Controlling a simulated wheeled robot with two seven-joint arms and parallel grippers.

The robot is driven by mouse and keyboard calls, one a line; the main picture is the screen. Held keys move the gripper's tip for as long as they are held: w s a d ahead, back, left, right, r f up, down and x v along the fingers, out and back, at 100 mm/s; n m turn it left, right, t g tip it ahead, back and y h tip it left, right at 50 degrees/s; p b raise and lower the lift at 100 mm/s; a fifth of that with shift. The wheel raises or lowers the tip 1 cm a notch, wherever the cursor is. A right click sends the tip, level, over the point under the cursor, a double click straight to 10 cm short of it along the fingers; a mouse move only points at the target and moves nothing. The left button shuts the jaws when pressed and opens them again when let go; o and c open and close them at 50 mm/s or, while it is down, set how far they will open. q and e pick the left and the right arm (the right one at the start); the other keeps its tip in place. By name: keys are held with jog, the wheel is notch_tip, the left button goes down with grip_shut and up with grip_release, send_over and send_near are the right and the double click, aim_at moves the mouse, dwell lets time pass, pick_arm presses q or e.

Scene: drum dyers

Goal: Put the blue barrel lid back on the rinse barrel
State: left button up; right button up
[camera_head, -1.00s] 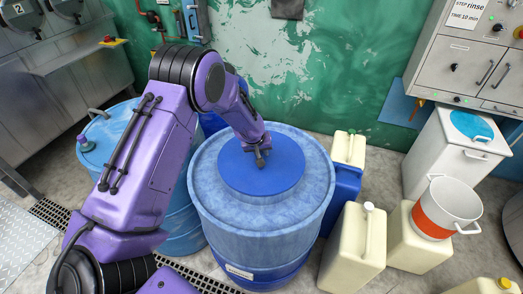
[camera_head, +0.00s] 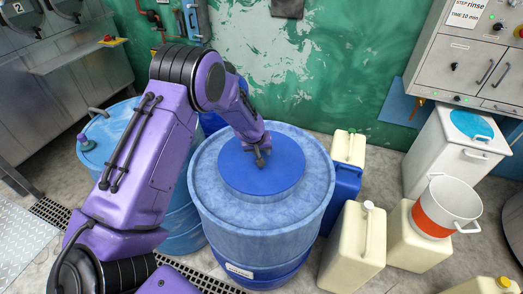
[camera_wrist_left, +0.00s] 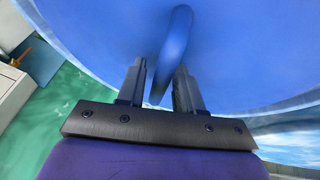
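The blue lid (camera_head: 285,180) is a darker round disc lying flat on top of the large rinse barrel (camera_head: 230,215), roughly centred inside its lighter blue rim. My left gripper (camera_head: 262,160) points down at the middle of the lid. In the left wrist view, the lid's blue handle (camera_wrist_left: 177,45) runs between the two fingers of my left gripper (camera_wrist_left: 160,75). The fingers stand apart, with a narrow gap visible between the handle and the left-hand finger. My right gripper is not in view.
Another blue barrel (camera_head: 110,135) stands to the left, partly behind my arm. Cream jerrycans (camera_head: 350,250) and a blue jerrycan (camera_head: 345,185) stand close on the right. A white and orange pot (camera_head: 445,208) sits farther right. The green wall (camera_head: 340,70) is behind.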

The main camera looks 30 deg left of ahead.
pick_arm(q)
jog(key=shift+o, duration=0.7)
jog(key=shift+s+r, duration=0.15)
jog(key=shift+r, duration=0.25)
jog(key=b+v, duration=0.2)
jog(key=v, duration=0.7)
jog(key=shift+s+r, duration=0.2)
jog(key=shift+r, duration=0.1)
